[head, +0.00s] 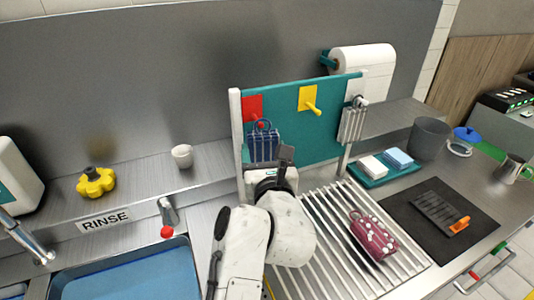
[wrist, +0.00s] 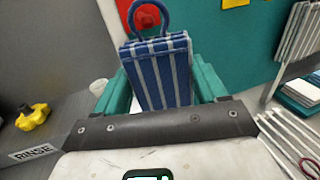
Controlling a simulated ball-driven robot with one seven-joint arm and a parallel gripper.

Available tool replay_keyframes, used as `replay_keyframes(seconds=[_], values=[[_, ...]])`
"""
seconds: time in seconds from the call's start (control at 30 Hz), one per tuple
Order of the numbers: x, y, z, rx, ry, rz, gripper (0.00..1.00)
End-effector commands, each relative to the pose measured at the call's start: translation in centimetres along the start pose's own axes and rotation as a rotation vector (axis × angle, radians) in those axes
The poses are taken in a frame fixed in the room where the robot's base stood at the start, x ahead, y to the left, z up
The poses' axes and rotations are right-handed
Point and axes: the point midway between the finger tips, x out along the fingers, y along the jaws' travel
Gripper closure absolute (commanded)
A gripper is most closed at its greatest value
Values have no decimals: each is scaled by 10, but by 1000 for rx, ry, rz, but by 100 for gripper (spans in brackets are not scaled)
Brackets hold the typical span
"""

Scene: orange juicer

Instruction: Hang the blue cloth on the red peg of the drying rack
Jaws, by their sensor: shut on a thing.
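The blue cloth (head: 263,148) has pale stripes and a blue loop on top. It hangs upright in front of the teal board of the drying rack (head: 285,120). In the wrist view the cloth (wrist: 158,72) sits between the teal fingers of my gripper (wrist: 163,85), which is shut on it. The red peg (wrist: 148,17) on its red plate shows inside the loop's outline. I cannot tell whether the peg passes through the loop or lies behind it. In the head view my gripper (head: 270,168) is just below the red plate (head: 252,107), partly hiding the cloth's lower part.
A yellow peg (head: 311,105) is right of the red one, and a grey striped cloth (head: 352,122) hangs at the rack's right end. A maroon dotted cloth (head: 373,236) lies on the ribbed drainer. A small white cup (head: 182,156) stands on the ledge at left.

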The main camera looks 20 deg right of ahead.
Motion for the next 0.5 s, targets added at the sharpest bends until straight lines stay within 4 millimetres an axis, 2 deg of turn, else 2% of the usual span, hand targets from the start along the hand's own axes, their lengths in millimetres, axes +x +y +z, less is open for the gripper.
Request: replay_keyframes(seconds=[0.43,0.5], values=[[24,6,0,-1,-2,1,53],[27,7,-5,2,-2,-1,53]])
